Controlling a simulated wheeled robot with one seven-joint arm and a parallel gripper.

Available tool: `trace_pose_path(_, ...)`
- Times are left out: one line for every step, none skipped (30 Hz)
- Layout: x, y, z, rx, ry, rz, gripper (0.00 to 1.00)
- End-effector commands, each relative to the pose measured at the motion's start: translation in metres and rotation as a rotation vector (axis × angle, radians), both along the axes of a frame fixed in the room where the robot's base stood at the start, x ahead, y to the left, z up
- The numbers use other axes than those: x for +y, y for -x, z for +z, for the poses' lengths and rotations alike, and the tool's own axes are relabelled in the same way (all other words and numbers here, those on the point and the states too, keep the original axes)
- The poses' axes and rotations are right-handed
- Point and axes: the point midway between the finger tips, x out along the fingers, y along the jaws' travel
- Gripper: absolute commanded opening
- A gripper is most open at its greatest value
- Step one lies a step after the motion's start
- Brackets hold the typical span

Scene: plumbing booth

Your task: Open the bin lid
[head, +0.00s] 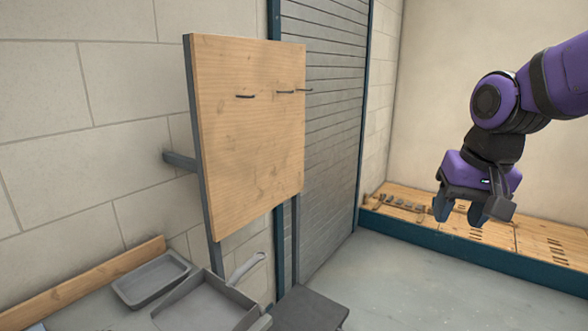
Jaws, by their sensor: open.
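A dark grey flat-topped box (308,308) stands at the bottom centre of the head view, cut off by the lower edge. It may be the bin with its lid down, but I cannot tell for sure. No hinge or lid handle shows on it. My gripper (460,213) hangs in the air at the right, fingers pointing down. It is open and empty, well above and to the right of the dark box, touching nothing.
A bench at lower left holds a shallow grey tray (152,280) and a wider grey pan (205,306) with a pale handle (246,268) beside it. A wooden board (250,140) with hooks stands behind. A low wooden platform (510,232) lies at the back right. The grey floor (430,280) between is clear.

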Motion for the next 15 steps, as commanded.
trace_pose_path(-0.007,0.013,0.008,-0.03,0.002,0.01,0.48)
trace_pose_path(-0.01,0.02,0.011,-0.046,0.005,0.02,0.48)
trace_pose_path(-0.014,0.029,0.015,-0.065,0.01,0.032,0.48)
trace_pose_path(-0.016,0.036,0.018,-0.08,0.014,0.04,0.48)
trace_pose_path(-0.019,0.043,0.02,-0.094,0.019,0.051,0.48)
trace_pose_path(-0.022,0.053,0.023,-0.115,0.026,0.061,0.48)
trace_pose_path(-0.024,0.059,0.025,-0.13,0.033,0.07,0.48)
trace_pose_path(-0.027,0.067,0.026,-0.144,0.04,0.079,0.48)
trace_pose_path(-0.03,0.075,0.028,-0.162,0.048,0.088,0.48)
trace_pose_path(-0.031,0.082,0.03,-0.176,0.056,0.098,0.48)
trace_pose_path(-0.033,0.088,0.03,-0.188,0.062,0.104,0.48)
trace_pose_path(-0.035,0.095,0.031,-0.204,0.072,0.114,0.48)
trace_pose_path(-0.036,0.1,0.031,-0.212,0.078,0.12,0.48)
trace_pose_path(-0.037,0.104,0.032,-0.222,0.084,0.126,0.48)
trace_pose_path(-0.038,0.11,0.032,-0.232,0.093,0.132,0.48)
